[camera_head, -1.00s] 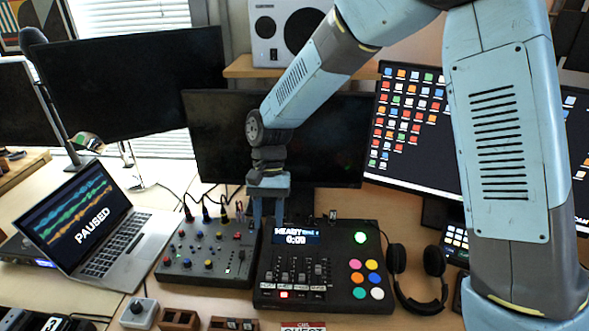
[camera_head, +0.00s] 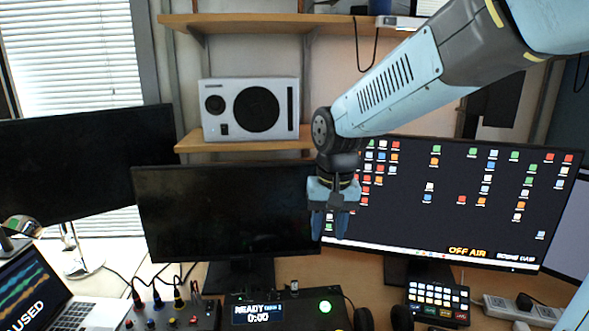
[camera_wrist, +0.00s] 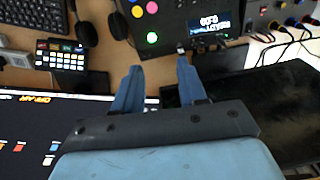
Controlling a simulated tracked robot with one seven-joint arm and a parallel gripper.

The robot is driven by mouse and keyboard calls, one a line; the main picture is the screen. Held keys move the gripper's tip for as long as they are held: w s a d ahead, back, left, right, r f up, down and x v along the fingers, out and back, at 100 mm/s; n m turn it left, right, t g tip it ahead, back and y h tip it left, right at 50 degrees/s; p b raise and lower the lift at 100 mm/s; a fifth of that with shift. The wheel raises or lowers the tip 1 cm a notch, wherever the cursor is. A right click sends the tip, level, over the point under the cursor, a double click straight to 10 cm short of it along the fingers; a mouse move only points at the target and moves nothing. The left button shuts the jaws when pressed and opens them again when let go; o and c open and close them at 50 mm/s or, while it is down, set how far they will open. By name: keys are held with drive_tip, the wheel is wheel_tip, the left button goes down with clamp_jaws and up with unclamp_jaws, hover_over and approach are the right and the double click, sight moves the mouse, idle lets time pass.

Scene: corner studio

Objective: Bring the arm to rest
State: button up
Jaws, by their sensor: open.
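My gripper (camera_head: 330,225) hangs pointing down in front of the gap between the dark middle monitor and the lit monitor. Its two blue fingers stand apart with nothing between them. In the wrist view my gripper (camera_wrist: 160,90) also shows open and empty, above the desk behind the control deck. The arm is bent, its forearm coming in from the upper right.
The control deck (camera_head: 285,312) reads "READY 0:00". The lit monitor (camera_head: 460,205) shows "OFF AIR"; the middle monitor (camera_head: 225,215) is dark. A white speaker (camera_head: 250,108) sits on a shelf. A laptop (camera_head: 35,295) reads "PAUSED". Headphones (camera_wrist: 80,22) lie beside the deck.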

drive_tip(key=s+d+r+t, duration=0.2)
drive_tip(key=s+d, duration=0.3)
drive_tip(key=d, duration=0.3)
drive_tip(key=s+d+r+t, duration=0.2)
drive_tip(key=s+d+r, duration=0.2)
drive_tip(key=s+d, duration=0.2)
drive_tip(key=shift+d+r+m+t+h, duration=0.3)
drive_tip(key=shift+d+r+m+t, duration=0.1)
drive_tip(key=shift+d, duration=0.95)
drive_tip(key=shift+s, duration=0.1)
idle(0.4)
